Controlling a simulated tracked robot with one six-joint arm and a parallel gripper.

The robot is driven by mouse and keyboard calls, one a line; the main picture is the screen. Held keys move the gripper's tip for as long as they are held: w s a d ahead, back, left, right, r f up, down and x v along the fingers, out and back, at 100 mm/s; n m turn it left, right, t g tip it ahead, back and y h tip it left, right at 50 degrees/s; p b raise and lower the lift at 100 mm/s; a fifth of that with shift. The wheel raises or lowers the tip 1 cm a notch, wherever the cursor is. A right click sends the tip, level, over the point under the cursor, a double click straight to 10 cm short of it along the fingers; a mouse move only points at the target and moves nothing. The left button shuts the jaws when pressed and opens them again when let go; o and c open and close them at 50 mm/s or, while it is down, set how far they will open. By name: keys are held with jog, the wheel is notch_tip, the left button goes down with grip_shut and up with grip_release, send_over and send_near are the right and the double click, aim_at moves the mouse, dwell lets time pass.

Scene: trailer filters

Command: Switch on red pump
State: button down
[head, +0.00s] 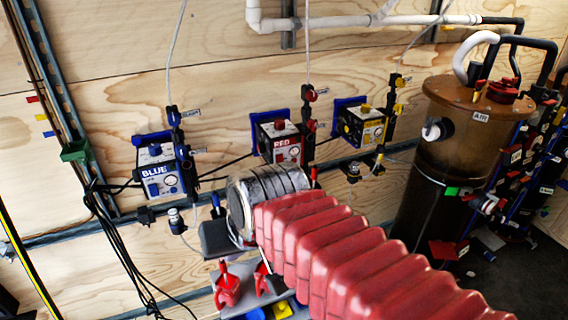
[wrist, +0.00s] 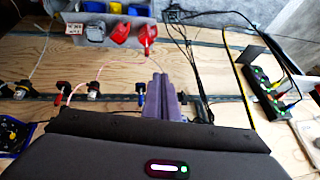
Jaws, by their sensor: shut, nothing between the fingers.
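The red pump (head: 282,142) is on the plywood wall in the head view, a small box with a white panel labelled RED, red knobs and a blue bracket. Its panel is clear of my arm, which crosses below it. My gripper (wrist: 160,82) shows in the wrist view as two purple-grey fingers pressed together, empty, in front of the wall. In the head view my silver wrist is below and slightly left of the red pump, and the fingertips cannot be made out. Whether the pump's switch is on cannot be told.
The blue pump (head: 158,172) is left of the red pump, and the yellow pump (head: 362,127) right. A brown AIR tank (head: 450,150) stands at right. Black cables (head: 115,240) hang at left. Red tools (head: 228,288) sit below my wrist. A power strip (wrist: 265,90) shows in the wrist view.

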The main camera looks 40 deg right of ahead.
jog(key=w+d+r+m, duration=0.1)
jog(key=w+d+m, duration=0.2)
jog(key=d+m, duration=0.3)
jog(key=w+d+r+m+t+h, duration=0.1)
jog(key=w+d+r+m, duration=0.1)
jog(key=d+m, duration=0.4)
jog(key=w+d+r+m+t+h, duration=0.1)
jog(key=w+d+m, duration=0.4)
jog(key=d, duration=0.8)
jog(key=shift+d+r+m, duration=0.15)
jog(key=shift+r+m, duration=0.25)
jog(key=shift+r, duration=0.05)
